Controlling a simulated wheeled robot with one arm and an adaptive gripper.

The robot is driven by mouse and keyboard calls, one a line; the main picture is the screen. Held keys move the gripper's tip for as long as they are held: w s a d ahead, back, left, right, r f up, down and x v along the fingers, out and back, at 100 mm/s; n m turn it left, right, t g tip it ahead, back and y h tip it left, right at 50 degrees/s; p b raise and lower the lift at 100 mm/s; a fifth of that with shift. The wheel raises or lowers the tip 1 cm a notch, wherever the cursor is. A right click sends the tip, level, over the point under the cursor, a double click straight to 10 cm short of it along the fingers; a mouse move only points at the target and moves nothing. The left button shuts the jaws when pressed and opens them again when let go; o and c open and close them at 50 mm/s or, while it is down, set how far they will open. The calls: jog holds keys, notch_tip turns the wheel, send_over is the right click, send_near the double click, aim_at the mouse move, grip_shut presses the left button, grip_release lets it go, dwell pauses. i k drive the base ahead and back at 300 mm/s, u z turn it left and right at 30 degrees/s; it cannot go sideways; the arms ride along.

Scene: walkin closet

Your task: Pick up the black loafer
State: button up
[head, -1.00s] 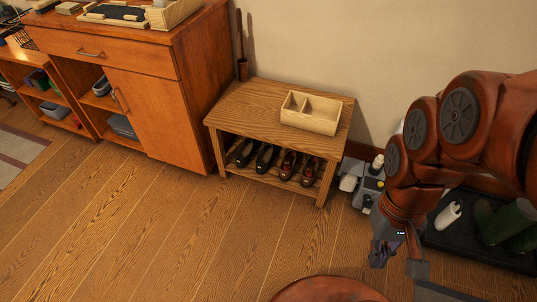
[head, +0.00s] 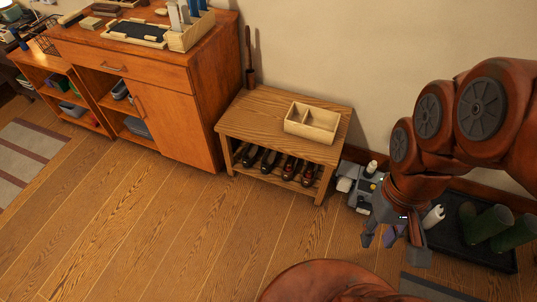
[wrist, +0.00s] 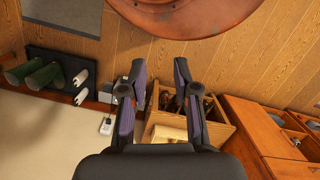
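Black loafers (head: 269,161) stand on the lower shelf of a wooden shoe bench (head: 272,108), in its left half. Two dark shoes show there, beside a pair of dark reddish-brown shoes (head: 291,168) to the right. The bench top shades them, so fine detail is unclear. My gripper (head: 378,238) is to the right of the bench and in front of it, well apart from the shoes. In the wrist view my gripper (wrist: 155,75) has its two fingers spread with nothing between them. The bench (wrist: 217,125) shows beyond the fingers there, with the shoes partly hidden.
A divided wooden box (head: 312,123) sits on the bench top. An orange-brown cabinet (head: 165,110) stands left of the bench. Grey items with bottles (head: 358,186) and a black tray (head: 475,245) with green boots (head: 490,224) are at the right. The floor before the bench is clear.

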aim_at(268, 160)
jog(key=u, duration=0.8)
jog(key=k, duration=1.05)
jog(key=u, duration=1.85)
jog(key=i, duration=2)
jog(key=z, duration=0.8)
jog(key=i, duration=0.95)
jog(key=z, duration=1.4)
jog(key=i, duration=0.5)
jog(key=z, duration=0.4)
